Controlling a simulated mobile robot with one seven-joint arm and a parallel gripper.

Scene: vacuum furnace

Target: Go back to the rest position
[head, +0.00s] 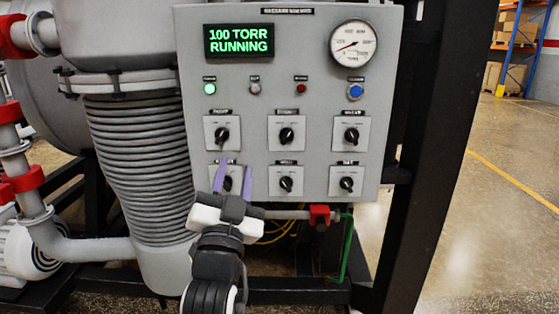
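My gripper (234,178) is in front of the lower left knob (227,185) of the grey control panel (389,100). Its two purple fingers are spread apart, one on each side of the knob in the picture. Nothing shows held between them. I cannot tell whether the fingers touch the panel or knob. The gripper and wrist hide part of the knob's plate and the panel's lower left corner. The green display (239,40) reads "100 TORR RUNNING".
A ribbed grey column (140,165) stands left of the panel, with red-clamped pipes (30,180). A red valve (319,215) and green rod (347,250) are below the panel. A black frame post (430,160) stands right. Open floor (500,220) lies beyond it.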

